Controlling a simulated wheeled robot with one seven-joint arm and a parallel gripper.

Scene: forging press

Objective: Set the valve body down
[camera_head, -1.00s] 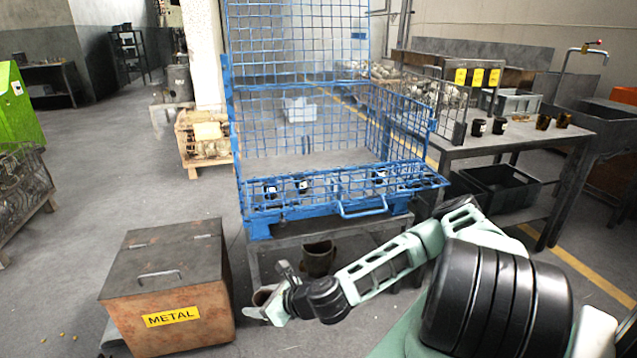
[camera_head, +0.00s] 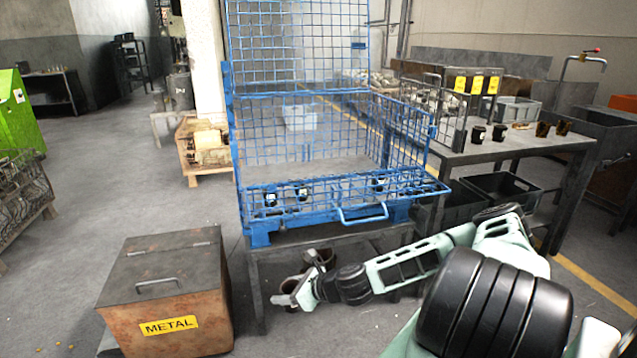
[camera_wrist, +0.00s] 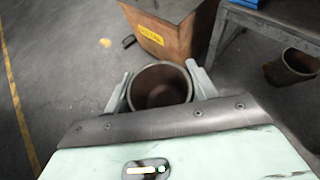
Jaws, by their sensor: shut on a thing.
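The valve body, a brown hollow cylinder, shows in the wrist view (camera_wrist: 160,92) with its open top facing the camera. My gripper (camera_wrist: 158,75) is shut on it, one finger on each side. In the head view, my gripper (camera_head: 288,298) is low beside the front left leg of the table under the blue cage, and the valve body (camera_head: 290,284) is partly hidden by it. A second similar brown cylinder (camera_wrist: 296,64) stands under the table; in the head view it shows (camera_head: 320,256) just behind the held one. I cannot tell whether the held body touches the floor.
The rusty box marked METAL (camera_head: 165,300) stands on the floor to the left. The blue wire cage (camera_head: 335,205) sits on a low table (camera_head: 256,290). A workbench (camera_head: 520,143) with several dark cups is at the right. Floor between box and table is clear.

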